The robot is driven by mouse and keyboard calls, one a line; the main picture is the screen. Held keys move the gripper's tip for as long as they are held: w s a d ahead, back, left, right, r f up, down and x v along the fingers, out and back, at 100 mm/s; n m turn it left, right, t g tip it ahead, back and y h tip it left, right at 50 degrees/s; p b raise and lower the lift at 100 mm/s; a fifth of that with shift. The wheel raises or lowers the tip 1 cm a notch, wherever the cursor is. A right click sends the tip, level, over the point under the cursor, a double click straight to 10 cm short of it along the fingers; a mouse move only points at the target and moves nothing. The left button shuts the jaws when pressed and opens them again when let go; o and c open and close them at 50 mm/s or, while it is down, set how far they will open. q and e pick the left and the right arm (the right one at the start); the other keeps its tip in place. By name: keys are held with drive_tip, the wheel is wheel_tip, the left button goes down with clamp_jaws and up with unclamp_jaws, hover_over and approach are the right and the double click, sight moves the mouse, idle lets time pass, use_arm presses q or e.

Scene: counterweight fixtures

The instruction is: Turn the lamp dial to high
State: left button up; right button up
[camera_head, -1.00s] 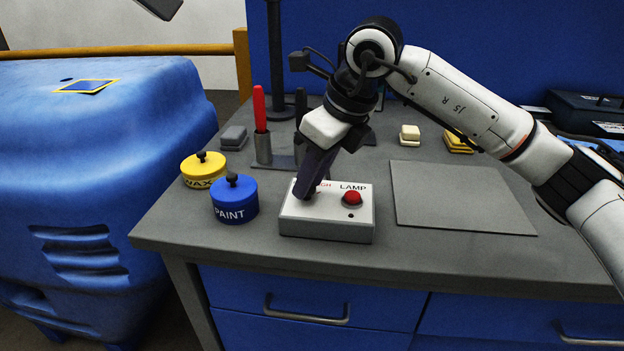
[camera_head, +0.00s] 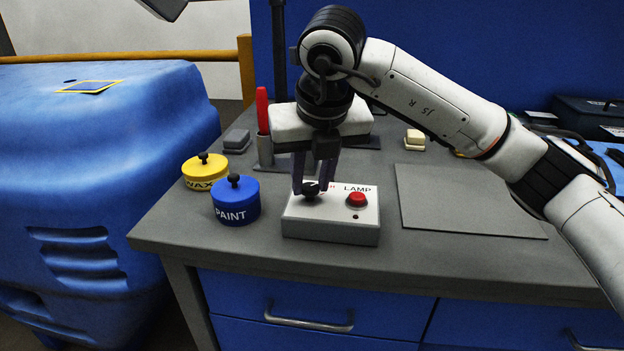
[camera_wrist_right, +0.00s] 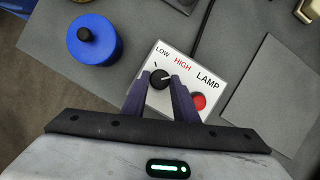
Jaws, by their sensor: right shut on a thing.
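The lamp box (camera_head: 330,225) is a light grey block on the bench, with a black dial (camera_head: 311,190) on its left and a red button (camera_head: 356,200) on its right. My right gripper (camera_head: 313,188) points down at the box, shut on the dial. In the right wrist view the fingers (camera_wrist_right: 160,80) stand on either side of the dial (camera_wrist_right: 159,80). LOW, HIGH and LAMP are printed on the lamp box (camera_wrist_right: 213,93). The dial's pale mark points right, toward the HIGH side. My left gripper is not in view.
A blue PAINT tin (camera_head: 236,203) and a yellow WAX tin (camera_head: 204,172) stand left of the box. A flat grey plate (camera_head: 465,205) lies to the right. A red-handled tool (camera_head: 262,110) stands in a holder behind. A blue machine (camera_head: 90,190) is beside the bench.

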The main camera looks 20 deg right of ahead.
drive_tip(key=shift+r, duration=0.1)
idle(0.4)
drive_tip(key=o, duration=1.1)
drive_tip(key=shift+c, duration=0.2)
drive_tip(key=v, duration=1)
drive_tip(key=shift+p, duration=0.45)
drive_tip(key=shift+s, duration=0.2)
